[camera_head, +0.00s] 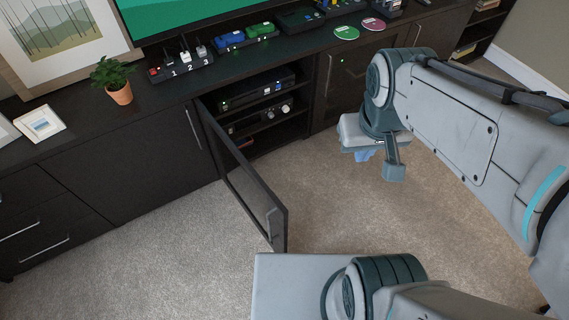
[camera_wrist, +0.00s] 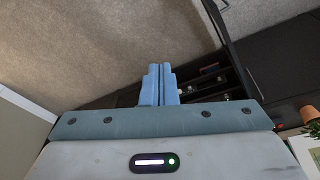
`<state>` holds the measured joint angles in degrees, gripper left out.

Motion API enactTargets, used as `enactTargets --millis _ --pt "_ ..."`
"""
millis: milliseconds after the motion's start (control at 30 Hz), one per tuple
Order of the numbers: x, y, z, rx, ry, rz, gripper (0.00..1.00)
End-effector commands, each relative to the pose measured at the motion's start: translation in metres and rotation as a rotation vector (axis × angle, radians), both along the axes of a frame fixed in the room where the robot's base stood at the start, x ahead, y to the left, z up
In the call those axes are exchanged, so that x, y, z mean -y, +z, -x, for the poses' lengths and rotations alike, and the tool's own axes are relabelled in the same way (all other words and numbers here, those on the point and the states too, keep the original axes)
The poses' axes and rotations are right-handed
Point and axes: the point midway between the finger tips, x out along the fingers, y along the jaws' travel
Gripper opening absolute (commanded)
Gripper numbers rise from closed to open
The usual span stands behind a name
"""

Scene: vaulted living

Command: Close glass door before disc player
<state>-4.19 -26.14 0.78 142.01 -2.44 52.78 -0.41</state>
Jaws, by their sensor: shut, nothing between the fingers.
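The glass door (camera_head: 240,172) of the dark cabinet stands wide open in the head view. It is hinged at the left of the opening and swung out over the carpet. The disc player (camera_head: 256,90) appears to be the black box on the upper shelf behind it. My gripper (camera_head: 363,155) is right of the door, in front of the cabinet and apart from both. Its blue fingers are mostly hidden by the wrist in the head view. In the wrist view the fingers (camera_wrist: 160,84) are together and empty, with the open shelves (camera_wrist: 214,84) beyond them.
Another device (camera_head: 262,118) sits on the lower shelf. A second glass-fronted door (camera_head: 345,82) right of the opening is shut. The cabinet top carries a potted plant (camera_head: 115,82), switches (camera_head: 180,68), game controllers and discs. Carpet (camera_head: 330,215) is clear between door and gripper.

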Motion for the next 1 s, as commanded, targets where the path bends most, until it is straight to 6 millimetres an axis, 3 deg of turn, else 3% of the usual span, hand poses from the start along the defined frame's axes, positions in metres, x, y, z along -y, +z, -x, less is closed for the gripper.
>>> enactTargets --millis 33,367,600,800,1000 --pt "-0.012 -0.024 -0.002 -0.033 0.088 0.030 0.00" --pt "-0.098 -0.130 -0.005 -0.274 0.833 0.363 0.00" --pt "-0.173 -0.204 0.009 -0.407 1.364 0.660 0.00" --pt "-0.232 -0.252 0.034 -0.470 1.704 0.898 0.00" --pt "-0.262 -0.274 0.052 -0.498 1.869 1.035 0.00"
